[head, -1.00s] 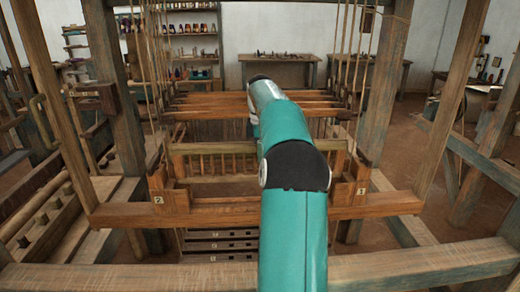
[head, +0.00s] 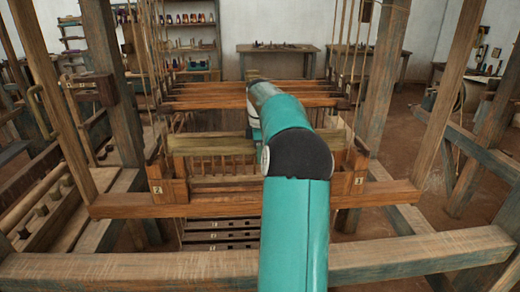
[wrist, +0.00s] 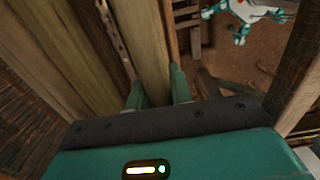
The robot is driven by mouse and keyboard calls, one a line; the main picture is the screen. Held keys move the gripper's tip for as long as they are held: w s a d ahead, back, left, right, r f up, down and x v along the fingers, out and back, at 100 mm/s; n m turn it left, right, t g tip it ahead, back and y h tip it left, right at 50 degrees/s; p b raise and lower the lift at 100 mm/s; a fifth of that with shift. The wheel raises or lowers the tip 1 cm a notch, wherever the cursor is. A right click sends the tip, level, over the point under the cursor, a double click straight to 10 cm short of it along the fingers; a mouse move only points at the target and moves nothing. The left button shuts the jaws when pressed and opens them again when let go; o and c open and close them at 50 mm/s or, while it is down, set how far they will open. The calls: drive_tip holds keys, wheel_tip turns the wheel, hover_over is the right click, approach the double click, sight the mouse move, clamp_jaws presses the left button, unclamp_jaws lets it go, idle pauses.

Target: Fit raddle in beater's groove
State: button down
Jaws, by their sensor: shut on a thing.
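My gripper (wrist: 158,88) is shut on a pale wooden bar, which I take to be the raddle (wrist: 148,45); it passes between the fingers in the wrist view. In the head view my arm hides the gripper. There a pale, olive-tinted bar, apparently the same raddle (head: 212,146), lies level across the loom between two end blocks. The beater (head: 240,206) is the reddish-brown frame with numbered blocks at both ends. Short upright pegs (head: 215,166) show below the pale bar; I cannot tell which part they belong to. The groove is hidden, and I cannot tell whether the raddle touches it.
Loom posts (head: 378,85) and hanging cords stand on both sides. A thick front beam (head: 150,270) crosses the foreground. Several heddle bars (head: 220,97) lie behind the beater. A wide plank (wrist: 55,60) runs beside the held bar in the wrist view.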

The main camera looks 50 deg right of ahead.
drive_tip(key=shift+f, duration=3.05)
drive_tip(key=c, duration=1.2)
unclamp_jaws()
drive_tip(key=shift+o, duration=0.2)
wheel_tip(320, 180, up, 14)
drive_tip(key=shift+f, duration=0.1)
